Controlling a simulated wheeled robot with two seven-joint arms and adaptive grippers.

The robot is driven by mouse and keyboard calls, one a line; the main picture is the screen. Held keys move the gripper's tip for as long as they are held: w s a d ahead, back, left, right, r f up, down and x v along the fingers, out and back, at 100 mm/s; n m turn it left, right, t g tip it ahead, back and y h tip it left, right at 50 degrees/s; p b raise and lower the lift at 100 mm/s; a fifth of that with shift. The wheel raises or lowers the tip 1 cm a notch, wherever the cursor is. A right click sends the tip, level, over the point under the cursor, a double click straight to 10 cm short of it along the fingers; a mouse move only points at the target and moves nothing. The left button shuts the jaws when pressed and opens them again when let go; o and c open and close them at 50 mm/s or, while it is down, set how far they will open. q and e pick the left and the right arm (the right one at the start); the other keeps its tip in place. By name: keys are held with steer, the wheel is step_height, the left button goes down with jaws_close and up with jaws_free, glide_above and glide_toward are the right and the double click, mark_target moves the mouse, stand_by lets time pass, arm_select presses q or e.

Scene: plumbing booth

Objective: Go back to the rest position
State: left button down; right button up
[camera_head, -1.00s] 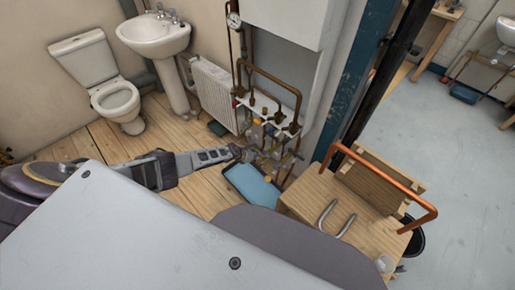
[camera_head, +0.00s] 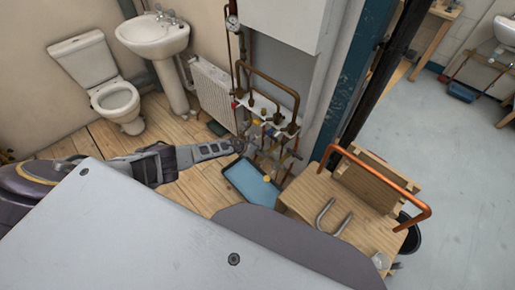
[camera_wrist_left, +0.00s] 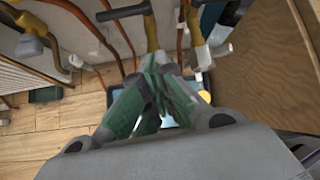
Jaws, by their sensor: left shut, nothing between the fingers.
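My left arm comes in from the left in the head view. Its gripper (camera_head: 243,143) is in front of the lower copper pipework (camera_head: 270,125), above the wooden floor. In the left wrist view my left gripper (camera_wrist_left: 152,122) shows its green-grey fingers drawn together, with nothing held between them. Copper pipes and valves (camera_wrist_left: 185,30) are just past the fingers in that view; I cannot tell whether they touch. My right gripper is in neither view.
A blue tray (camera_head: 252,182) lies on the floor below the pipes. A wooden bench (camera_head: 305,195) with a bent copper pipe (camera_head: 375,182) stands to the right. A radiator (camera_head: 213,95), basin (camera_head: 153,36) and toilet (camera_head: 115,96) line the wall.

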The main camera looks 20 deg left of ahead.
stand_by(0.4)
arm_select(q)
steer(key=w+a+r+n+t+y, duration=0.2)
steer(key=w+a+r+n, duration=0.15)
steer(key=n, duration=0.65)
steer(key=w+a+r+n+t+y, duration=0.1)
steer(key=w+a+r+n+y, duration=0.2)
steer(key=n, duration=0.7)
steer(key=s+f+n+g, duration=0.5)
steer(key=s+f+n, duration=0.9)
steer(key=s+f, duration=1)
steer(key=s+d+f+g, duration=0.1)
steer(key=s+f, duration=0.2)
steer(key=s, duration=1)
steer(key=s+d+f+n+g, duration=0.1)
steer(key=s+d+f+g, duration=0.1)
steer(key=s, duration=1.1)
steer(key=s+d+f+n+g, duration=0.1)
steer(key=s+f, duration=0.2)
steer(key=s, duration=1)
steer(key=shift+d+f+h, duration=0.3)
steer(key=shift+h, duration=0.1)
